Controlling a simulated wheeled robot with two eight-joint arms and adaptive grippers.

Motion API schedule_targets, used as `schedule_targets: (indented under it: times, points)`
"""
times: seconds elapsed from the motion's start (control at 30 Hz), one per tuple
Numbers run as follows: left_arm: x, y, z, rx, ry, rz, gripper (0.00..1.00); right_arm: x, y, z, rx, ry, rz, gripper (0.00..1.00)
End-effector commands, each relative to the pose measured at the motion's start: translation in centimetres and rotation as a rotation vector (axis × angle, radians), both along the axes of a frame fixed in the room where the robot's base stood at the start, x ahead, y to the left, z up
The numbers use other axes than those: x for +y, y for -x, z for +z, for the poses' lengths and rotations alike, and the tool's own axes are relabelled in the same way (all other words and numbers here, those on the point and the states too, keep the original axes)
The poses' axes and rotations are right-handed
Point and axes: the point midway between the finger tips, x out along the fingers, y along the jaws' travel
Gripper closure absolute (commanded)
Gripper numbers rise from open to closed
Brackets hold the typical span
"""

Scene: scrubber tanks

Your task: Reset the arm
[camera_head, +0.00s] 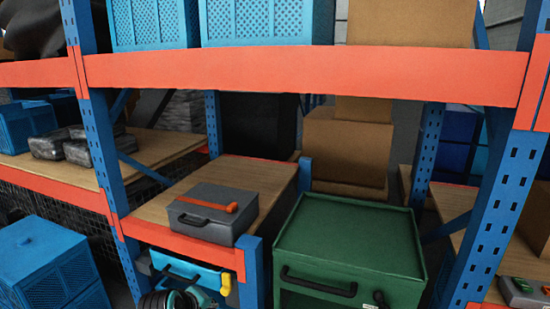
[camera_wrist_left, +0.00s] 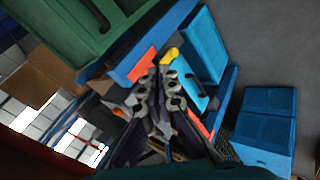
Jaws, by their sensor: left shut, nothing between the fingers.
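My left gripper (camera_wrist_left: 162,98) shows in the left wrist view, with its grey linked fingers drawn together and nothing seen between them. Beyond it are a blue box (camera_wrist_left: 205,45) and a small yellow part (camera_wrist_left: 170,56). The yellow part (camera_head: 226,284) also shows in the head view, beside a light blue box (camera_head: 185,268) under the wooden shelf. A dark rounded part with teal shows at the bottom edge of the head view, and I cannot tell if it is part of my arm. My right gripper is in neither view.
A grey toolbox (camera_head: 208,218) with an orange-red handle-like piece on top sits on the wooden shelf (camera_head: 255,175). A green cabinet (camera_head: 350,240) stands right of it. An orange beam (camera_head: 300,72) crosses above, between blue posts (camera_head: 500,210). A blue crate (camera_head: 50,262) is at lower left.

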Motion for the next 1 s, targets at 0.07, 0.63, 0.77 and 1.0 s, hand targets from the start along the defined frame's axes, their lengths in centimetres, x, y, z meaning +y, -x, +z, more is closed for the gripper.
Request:
schedule_targets:
  times: [0.07,0.63,0.77,1.0]
  points:
    - [-0.2,4.0,0.3,-0.002,-0.123,-0.112,1.00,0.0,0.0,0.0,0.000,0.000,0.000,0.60]
    - [0.9,18.2,-2.7,0.016,-0.667,-0.635,1.00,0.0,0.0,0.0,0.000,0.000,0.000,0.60]
    - [0.9,18.2,-2.7,0.015,-0.669,-0.637,1.00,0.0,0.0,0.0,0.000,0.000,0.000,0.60]
    - [0.9,18.2,-2.6,0.015,-0.667,-0.636,1.00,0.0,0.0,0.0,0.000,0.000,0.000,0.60]
